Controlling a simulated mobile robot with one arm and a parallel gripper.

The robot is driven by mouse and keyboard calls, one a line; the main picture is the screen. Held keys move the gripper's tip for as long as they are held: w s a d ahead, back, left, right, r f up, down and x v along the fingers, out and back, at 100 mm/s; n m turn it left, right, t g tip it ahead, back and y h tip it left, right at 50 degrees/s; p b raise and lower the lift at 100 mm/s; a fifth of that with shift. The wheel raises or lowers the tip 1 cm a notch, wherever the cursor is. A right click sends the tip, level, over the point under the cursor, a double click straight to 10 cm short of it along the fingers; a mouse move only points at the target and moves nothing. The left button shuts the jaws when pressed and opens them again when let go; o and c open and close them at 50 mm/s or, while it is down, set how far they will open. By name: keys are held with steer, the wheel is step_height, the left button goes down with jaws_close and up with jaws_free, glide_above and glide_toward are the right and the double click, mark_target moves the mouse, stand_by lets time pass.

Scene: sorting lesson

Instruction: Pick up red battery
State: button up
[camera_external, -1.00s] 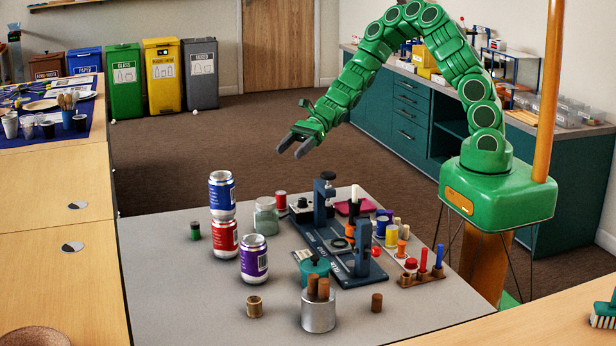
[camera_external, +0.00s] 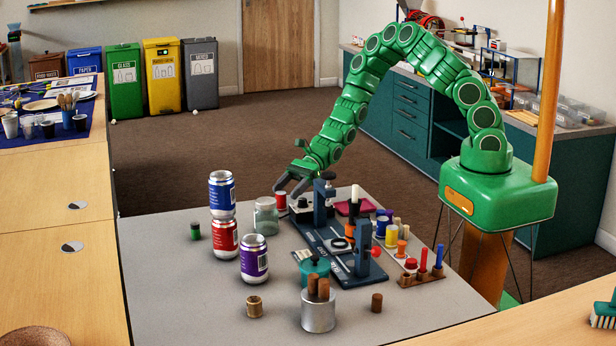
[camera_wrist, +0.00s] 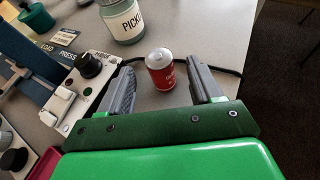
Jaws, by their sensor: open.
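The red battery (camera_wrist: 160,70) stands upright on the grey table, with a pale metal top, in the wrist view. In the external view the red battery (camera_external: 281,201) is at the table's far edge, partly hidden by my gripper. My gripper (camera_external: 288,192) is open and low over that edge. In the wrist view my gripper's two grey fingers (camera_wrist: 164,88) are apart, with the battery between and just beyond their tips. I see no contact with the battery.
A blue press device (camera_external: 325,230) with a white control box (camera_wrist: 82,78) stands close beside the battery. A glass jar labelled PICKL (camera_wrist: 124,20) is just beyond it. Stacked cans (camera_external: 222,195) and a green battery (camera_external: 195,231) are further left on the table (camera_external: 180,300).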

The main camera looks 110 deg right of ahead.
mark_target(281, 201)
steer(key=shift+f+x, duration=0.2)
steer(key=shift+x, duration=2.7)
steer(key=shift+d, duration=0.1)
steer(key=c, duration=1.1)
